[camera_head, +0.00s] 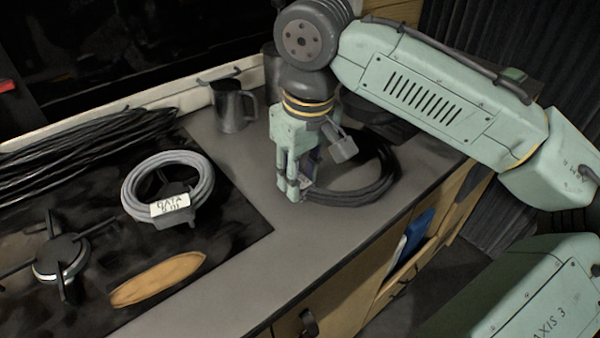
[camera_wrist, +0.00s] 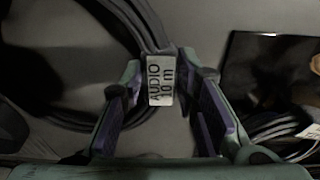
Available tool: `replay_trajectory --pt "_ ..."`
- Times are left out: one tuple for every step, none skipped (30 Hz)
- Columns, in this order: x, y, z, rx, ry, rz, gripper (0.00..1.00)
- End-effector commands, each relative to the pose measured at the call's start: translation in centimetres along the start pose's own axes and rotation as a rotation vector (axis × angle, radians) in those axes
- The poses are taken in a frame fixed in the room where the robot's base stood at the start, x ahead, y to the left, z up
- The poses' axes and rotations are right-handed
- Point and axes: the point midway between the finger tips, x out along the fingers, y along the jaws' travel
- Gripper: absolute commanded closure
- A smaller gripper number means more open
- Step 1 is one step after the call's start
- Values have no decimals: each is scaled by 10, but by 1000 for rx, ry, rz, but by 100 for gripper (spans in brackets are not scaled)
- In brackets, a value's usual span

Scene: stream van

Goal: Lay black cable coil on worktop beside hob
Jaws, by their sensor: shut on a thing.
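The black cable coil (camera_head: 352,195) is at the worktop (camera_head: 237,262), to the right of the black hob (camera_head: 235,232). In the wrist view the coil (camera_wrist: 145,25) carries a white tag (camera_wrist: 160,80) reading "AUDIO 10 m". My gripper (camera_head: 295,190) points down at the coil's left edge and is shut on it; in the wrist view its fingers (camera_wrist: 165,110) stand either side of the tag. The coil looks flat and level, low at the worktop. I cannot tell whether its underside fully touches. My wrist and arm hide part of its far side.
A grey cable coil (camera_head: 133,187) tagged "DATA" lies on the hob, near a burner (camera_head: 60,258) and a tan oblong thing (camera_head: 158,279). Loose black cable (camera_head: 80,145) lies behind. A metal jug (camera_head: 233,108) stands at the back. The front worktop strip is clear.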

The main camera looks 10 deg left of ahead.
Motion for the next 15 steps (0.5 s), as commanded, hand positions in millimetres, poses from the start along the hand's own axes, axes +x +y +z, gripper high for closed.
replay_trajectory --pt "3 0 1 0 0 2 100" --pt "6 0 1 0 1 2 100" --pt "8 0 1 0 2 1 100" --pt "9 0 1 0 2 1 100" --pt "9 0 1 0 3 1 100" --pt "9 0 1 0 3 1 100" --pt "9 0 1 0 3 1 100" --pt "9 0 1 0 3 1 100" --pt "9 0 1 0 3 1 100" --pt "9 0 1 0 3 1 100" --pt "9 0 1 0 3 1 100" --pt "10 0 1 -1 2 1 100" --pt "11 0 1 -1 2 0 100" --pt "11 0 2 -1 1 0 70" --pt "11 0 1 -1 1 0 67"
